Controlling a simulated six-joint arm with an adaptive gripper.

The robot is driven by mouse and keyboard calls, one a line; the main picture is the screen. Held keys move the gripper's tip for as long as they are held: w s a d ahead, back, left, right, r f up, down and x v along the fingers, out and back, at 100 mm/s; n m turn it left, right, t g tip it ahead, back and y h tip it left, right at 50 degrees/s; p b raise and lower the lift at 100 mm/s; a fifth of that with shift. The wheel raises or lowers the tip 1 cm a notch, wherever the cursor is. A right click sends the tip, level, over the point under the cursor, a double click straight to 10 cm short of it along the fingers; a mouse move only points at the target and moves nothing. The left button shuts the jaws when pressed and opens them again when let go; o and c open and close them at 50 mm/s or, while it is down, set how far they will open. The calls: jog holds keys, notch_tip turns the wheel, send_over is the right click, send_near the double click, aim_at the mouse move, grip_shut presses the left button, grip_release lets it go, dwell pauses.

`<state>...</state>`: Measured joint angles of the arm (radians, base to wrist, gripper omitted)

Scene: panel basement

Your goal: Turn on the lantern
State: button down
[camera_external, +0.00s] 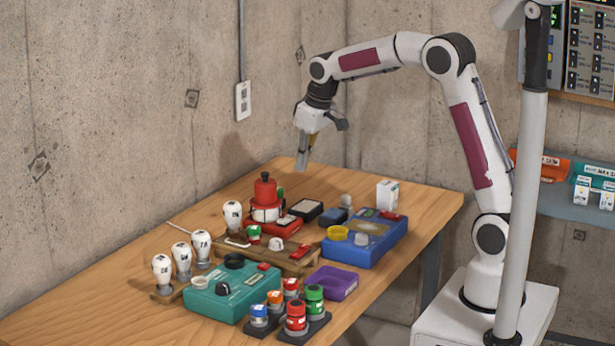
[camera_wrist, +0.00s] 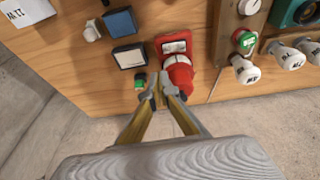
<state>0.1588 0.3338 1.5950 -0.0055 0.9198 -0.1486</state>
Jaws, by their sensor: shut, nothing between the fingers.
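A red lantern (camera_external: 265,193) with a pale band and a dark top knob stands near the far edge of the wooden table. In the wrist view the lantern (camera_wrist: 180,76) lies just right of my fingertips. I cannot make out a switch on the lantern.
A red windowed box (camera_wrist: 176,46) lies close to the lantern. A dark framed box (camera_external: 306,211), a blue case (camera_external: 365,252), a teal case (camera_external: 231,296) and several white bulbs (camera_external: 232,216) crowd the table. Concrete walls rise behind. The table's left front (camera_external: 90,310) is clear.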

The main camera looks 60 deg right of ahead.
jog(key=shift+s+d+r, duration=0.2)
jog(key=shift+r, duration=0.5)
jog(key=s+a, duration=0.3)
jog(key=s, duration=0.8)
jog(key=s+a+r+t, duration=0.1)
jog(key=s+a, duration=0.2)
jog(key=s, duration=0.8)
jog(key=s+a+r+t, duration=0.1)
jog(key=s+a, duration=0.2)
jog(key=s, duration=0.8)
jog(key=shift+s+a+y, duration=0.25)
jog(key=shift+s+y, duration=0.05)
